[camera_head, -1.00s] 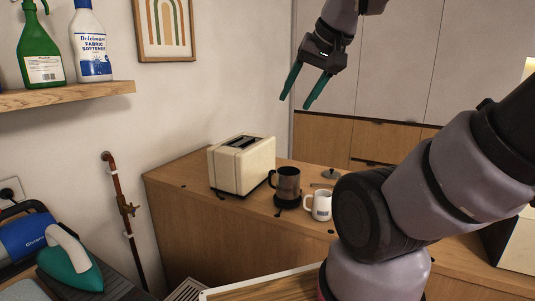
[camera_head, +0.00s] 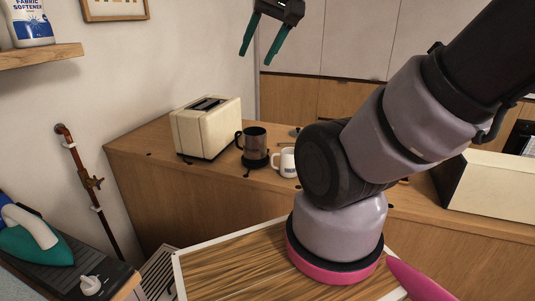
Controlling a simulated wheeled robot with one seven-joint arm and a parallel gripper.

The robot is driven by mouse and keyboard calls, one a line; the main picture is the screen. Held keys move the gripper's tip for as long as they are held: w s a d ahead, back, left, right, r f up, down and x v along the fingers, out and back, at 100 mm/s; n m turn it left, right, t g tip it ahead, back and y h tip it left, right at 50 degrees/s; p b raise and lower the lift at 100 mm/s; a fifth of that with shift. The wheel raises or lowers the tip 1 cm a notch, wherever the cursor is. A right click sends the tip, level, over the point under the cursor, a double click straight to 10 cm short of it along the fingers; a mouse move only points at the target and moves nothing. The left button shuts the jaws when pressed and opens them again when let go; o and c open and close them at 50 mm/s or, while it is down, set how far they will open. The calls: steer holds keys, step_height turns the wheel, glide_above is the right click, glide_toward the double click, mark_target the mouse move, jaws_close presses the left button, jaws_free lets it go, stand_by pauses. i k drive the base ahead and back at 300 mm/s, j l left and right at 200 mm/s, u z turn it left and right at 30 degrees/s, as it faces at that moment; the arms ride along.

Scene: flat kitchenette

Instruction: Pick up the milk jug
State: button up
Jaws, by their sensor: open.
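A dark metallic jug (camera_head: 254,141) with a handle on its left stands upright on the wooden counter (camera_head: 180,205); it looks like the milk jug. It stands on a black round base (camera_head: 255,162). A white mug (camera_head: 287,163) stands just to its right, partly hidden by my arm. My gripper (camera_head: 257,57) hangs at the top of the picture, above the jug in the image and apart from it. Its two green fingers point down, spread apart, with nothing between them.
A cream toaster (camera_head: 207,128) stands left of the jug. A small lid-like item (camera_head: 295,132) lies behind the mug. A large pale box (camera_head: 490,186) is on the counter at right.

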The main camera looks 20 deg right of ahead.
mark_target(286, 169)
steer(key=k+j+z, duration=0.3)
steer(key=j+z, duration=0.15)
steer(key=k+j+z, duration=0.45)
steer(key=i+j, duration=0.05)
